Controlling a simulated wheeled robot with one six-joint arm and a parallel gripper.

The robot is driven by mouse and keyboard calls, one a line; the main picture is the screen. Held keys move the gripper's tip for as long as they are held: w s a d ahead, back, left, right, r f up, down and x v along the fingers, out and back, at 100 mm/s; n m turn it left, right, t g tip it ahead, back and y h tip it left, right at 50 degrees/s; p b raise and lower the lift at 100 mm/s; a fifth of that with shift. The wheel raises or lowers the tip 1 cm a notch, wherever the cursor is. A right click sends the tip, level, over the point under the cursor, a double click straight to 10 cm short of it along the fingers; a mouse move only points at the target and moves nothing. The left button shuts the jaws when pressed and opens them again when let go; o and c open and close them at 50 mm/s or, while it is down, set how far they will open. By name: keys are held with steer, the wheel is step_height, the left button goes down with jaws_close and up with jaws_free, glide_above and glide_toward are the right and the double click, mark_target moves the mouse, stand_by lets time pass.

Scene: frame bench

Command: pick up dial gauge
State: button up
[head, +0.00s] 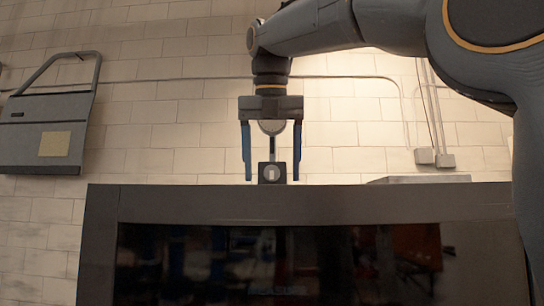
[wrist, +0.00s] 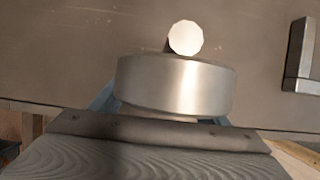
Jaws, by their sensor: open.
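The dial gauge (head: 272,128) has a round pale face with a dark stem below it, upright over a small dark block with a pale round spot on its front. The block sits at the bench's top edge. My gripper (head: 272,179) points straight down from above, its two blue fingers on either side of the gauge. Gaps show between the fingers and the stem. In the wrist view the gauge's silvery round case (wrist: 178,86) fills the middle and hides most of the blue fingers. A white disc (wrist: 186,38) shows just beyond the case.
The dark bench (head: 150,200) hides most of its own top in the head view. A flat grey object (head: 418,180) lies on it to the right. A grey metal piece (wrist: 300,55) shows at the wrist view's right edge. A car door (head: 45,125) hangs on the wall at left.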

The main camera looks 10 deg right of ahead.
mark_target(272, 134)
steer(key=shift+w+d+f, duration=0.1)
steer(key=shift+w+f, duration=0.15)
steer(key=shift+f, duration=0.25)
jaws_close()
steer(key=shift+r, duration=0.15)
steer(key=shift+r+p, duration=0.85)
steer(key=shift+r, duration=4.05)
